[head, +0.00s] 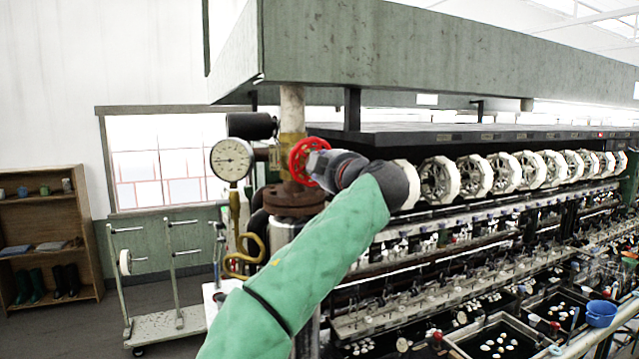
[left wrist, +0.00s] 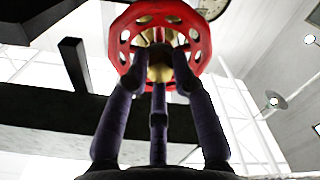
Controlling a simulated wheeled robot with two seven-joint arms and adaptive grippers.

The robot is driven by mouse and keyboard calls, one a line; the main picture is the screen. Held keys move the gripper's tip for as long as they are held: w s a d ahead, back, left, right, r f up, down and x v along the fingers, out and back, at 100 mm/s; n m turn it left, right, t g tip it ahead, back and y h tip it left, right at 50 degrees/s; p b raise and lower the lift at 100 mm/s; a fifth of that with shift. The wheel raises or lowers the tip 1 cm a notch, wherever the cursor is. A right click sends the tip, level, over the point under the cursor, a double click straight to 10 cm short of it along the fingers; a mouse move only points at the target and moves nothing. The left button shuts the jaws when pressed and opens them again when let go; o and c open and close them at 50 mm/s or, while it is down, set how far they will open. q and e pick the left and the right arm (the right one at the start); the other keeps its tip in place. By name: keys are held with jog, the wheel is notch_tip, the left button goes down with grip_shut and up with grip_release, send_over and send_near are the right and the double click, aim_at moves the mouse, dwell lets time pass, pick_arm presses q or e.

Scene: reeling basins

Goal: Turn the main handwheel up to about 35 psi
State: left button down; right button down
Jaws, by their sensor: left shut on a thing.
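The red main handwheel (head: 298,158) sits on the valve pipe left of the middle in the head view. It fills the top of the left wrist view (left wrist: 202,45). My left gripper (head: 318,166) comes at it from the right, with its fingers (left wrist: 160,65) closed on the wheel near its hub. The round white pressure gauge (head: 232,160) stands left of the wheel. Its dark needle points roughly left, but the numbers are too small to read. Part of the gauge also shows at the top of the left wrist view (left wrist: 213,7).
A brown flange (head: 293,199) and a brass curled pipe (head: 244,258) lie below the wheel. A green overhead beam (head: 420,45) runs above. White reels (head: 473,175) line the machine at right. A trolley (head: 165,325) and shelf (head: 40,215) stand at left.

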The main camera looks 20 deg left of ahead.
pick_arm(q)
jog(key=shift+n+b, duration=1.4)
jog(key=shift+n, duration=9)
jog(key=c, duration=1.2)
grip_release()
jog(key=shift+o, duration=0.2)
